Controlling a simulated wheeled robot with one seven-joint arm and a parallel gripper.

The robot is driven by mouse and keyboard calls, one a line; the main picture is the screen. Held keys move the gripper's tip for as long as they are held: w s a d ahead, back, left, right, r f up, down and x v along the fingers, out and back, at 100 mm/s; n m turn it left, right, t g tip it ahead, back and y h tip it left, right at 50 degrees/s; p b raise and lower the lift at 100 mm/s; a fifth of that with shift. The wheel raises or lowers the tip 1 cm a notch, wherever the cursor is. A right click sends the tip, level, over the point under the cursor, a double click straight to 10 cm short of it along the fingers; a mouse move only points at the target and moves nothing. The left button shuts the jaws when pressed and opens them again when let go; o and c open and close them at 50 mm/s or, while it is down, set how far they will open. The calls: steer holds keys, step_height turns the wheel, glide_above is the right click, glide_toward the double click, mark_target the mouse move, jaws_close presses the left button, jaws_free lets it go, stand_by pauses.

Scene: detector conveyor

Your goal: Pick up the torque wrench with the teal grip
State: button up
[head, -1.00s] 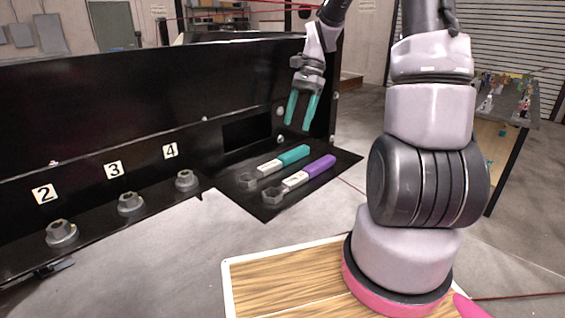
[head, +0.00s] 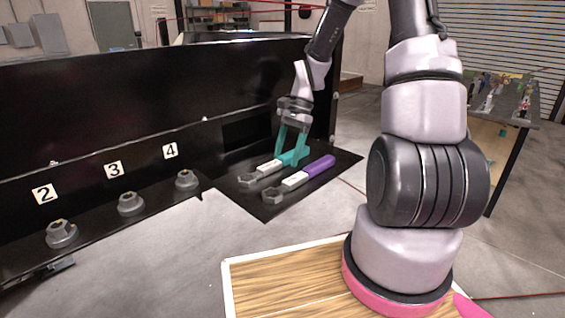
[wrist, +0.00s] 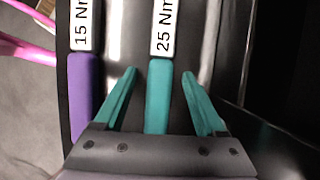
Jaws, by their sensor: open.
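The teal-grip torque wrench (head: 272,166) lies on a black mat (head: 258,208), with its dark head toward the left. Its teal grip (wrist: 158,98) and white label reading 25 Nm (wrist: 165,28) show in the wrist view. My gripper (head: 290,158) is down at the teal grip. In the wrist view my gripper (wrist: 158,75) is open, with one teal finger on each side of the grip and visible gaps between. The purple-grip torque wrench (head: 306,178) lies alongside, nearer the camera; its purple grip (wrist: 85,95) and 15 Nm label show left of my left finger.
A black upright panel (head: 90,105) stands behind the mat. Hex fittings, one of them by number 4 (head: 187,180), sit on a ledge at left under number tags. The grey surface (head: 165,245) in front is clear.

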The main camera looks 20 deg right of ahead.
jaws_close()
stand_by(1.4)
